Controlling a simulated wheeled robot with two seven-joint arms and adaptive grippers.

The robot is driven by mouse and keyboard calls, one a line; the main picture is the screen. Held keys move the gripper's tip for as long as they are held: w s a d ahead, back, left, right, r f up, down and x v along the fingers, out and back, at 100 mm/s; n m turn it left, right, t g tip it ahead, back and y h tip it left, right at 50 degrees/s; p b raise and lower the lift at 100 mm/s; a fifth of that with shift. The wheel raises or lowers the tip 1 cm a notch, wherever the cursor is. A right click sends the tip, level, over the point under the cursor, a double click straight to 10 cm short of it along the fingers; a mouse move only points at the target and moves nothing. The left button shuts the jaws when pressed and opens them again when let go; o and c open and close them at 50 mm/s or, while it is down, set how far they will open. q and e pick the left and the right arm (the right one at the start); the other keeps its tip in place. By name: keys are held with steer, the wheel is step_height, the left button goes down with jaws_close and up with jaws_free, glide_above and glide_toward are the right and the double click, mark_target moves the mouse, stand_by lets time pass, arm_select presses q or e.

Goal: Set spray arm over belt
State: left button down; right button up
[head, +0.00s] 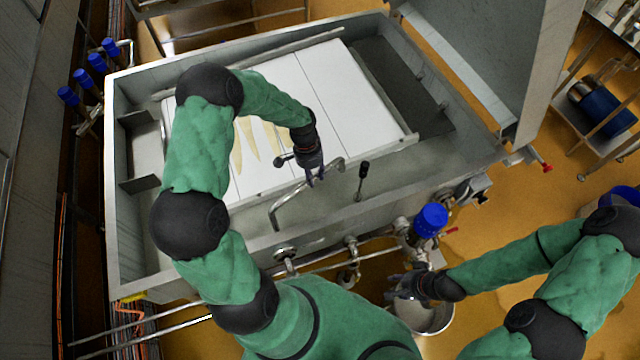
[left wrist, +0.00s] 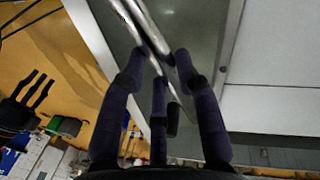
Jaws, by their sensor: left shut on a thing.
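The spray arm (head: 288,196) is a bent metal pipe at the near side of the steel basin in the head view. Part of it lies across the near edge of the belt (head: 345,85), a white panelled surface. My left gripper (head: 316,178) is shut on the spray arm. In the left wrist view, the fingers (left wrist: 158,75) of that gripper are around the shiny pipe (left wrist: 150,35). My right gripper (head: 393,290) is low over a metal bucket; it also shows in the left wrist view (left wrist: 38,88) with its fingers apart and nothing between them.
The steel basin's near rim (head: 230,257) carries pipes and a blue-topped valve (head: 431,219). A black-handled lever (head: 363,170) stands right of my left gripper. The metal bucket (head: 436,320) stands on the floor. A raised steel lid (head: 480,65) is at the right.

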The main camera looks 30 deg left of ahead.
arm_select(q)
steer(key=s+a+n+t, duration=0.1)
steer(key=s+a+n, duration=0.1)
steer(key=a+n, duration=0.5)
steer(key=s+a+n+t, duration=0.1)
steer(key=s+a+n, duration=0.1)
steer(key=a+n, duration=0.5)
steer(key=shift+s+a+y, duration=0.3)
steer(key=shift+s+a, duration=0.1)
steer(key=shift+a, duration=2.3)
steer(key=c, duration=1)
jaws_free()
steer(key=shift+s, duration=0.1)
steer(key=shift+o, duration=0.5)
steer(key=shift+a+t, duration=0.1)
steer(key=shift+t, duration=0.2)
step_height(320, 180, up, 12)
steer(key=s+a, duration=0.1)
steer(key=s, duration=0.1)
steer(key=shift+a+f, duration=0.15)
steer(key=shift+a, duration=0.1)
